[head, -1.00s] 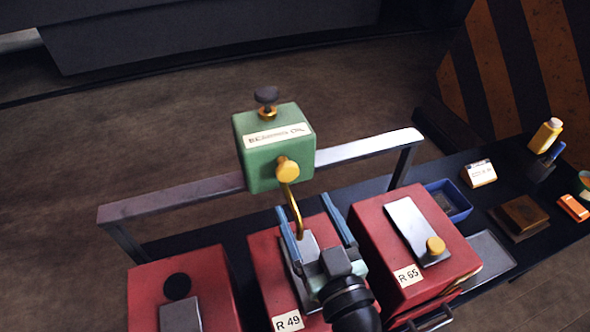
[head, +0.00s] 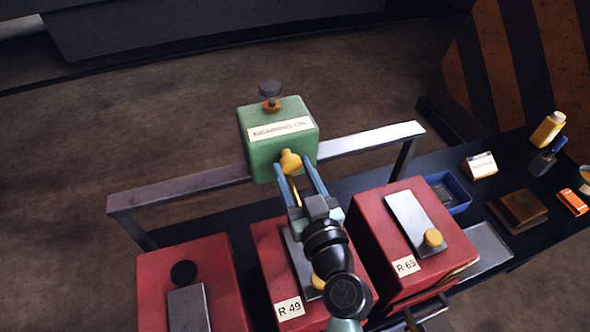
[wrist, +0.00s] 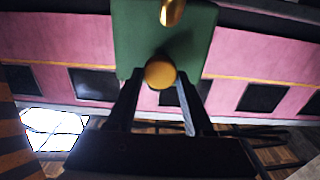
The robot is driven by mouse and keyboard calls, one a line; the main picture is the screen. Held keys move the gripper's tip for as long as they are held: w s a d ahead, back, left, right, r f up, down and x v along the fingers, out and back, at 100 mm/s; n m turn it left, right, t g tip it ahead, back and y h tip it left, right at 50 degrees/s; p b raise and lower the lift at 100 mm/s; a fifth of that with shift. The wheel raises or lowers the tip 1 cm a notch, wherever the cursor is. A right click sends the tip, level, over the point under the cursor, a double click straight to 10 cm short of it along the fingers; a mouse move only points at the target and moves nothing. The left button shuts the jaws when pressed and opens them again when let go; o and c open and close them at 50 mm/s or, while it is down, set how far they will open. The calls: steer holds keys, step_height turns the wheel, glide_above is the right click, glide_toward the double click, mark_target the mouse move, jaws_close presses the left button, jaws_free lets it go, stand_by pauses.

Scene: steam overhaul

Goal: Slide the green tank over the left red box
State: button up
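The green tank (head: 280,150) with a "BEARING OIL" label sits on the metal rail (head: 185,190), behind the middle red box (head: 268,245) marked R 49. A yellow knob (head: 291,161) sticks out of its near face, with a brass spout below. The left red box (head: 220,265) has a black round spot (head: 184,273) and a grey plate on top. My gripper (head: 299,172) is open at the knob. In the wrist view the fingers (wrist: 158,82) are on either side of the knob (wrist: 160,74), with visible gaps. My arm hides part of the middle box.
The right red box (head: 390,225), marked R 65, has a grey plate and yellow knob. To its right are a blue tray (head: 460,206), a brown block (head: 520,205) and a yellow bottle (head: 548,130). The rail left of the tank is clear.

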jaws_close()
steer(key=shift+a, duration=0.1)
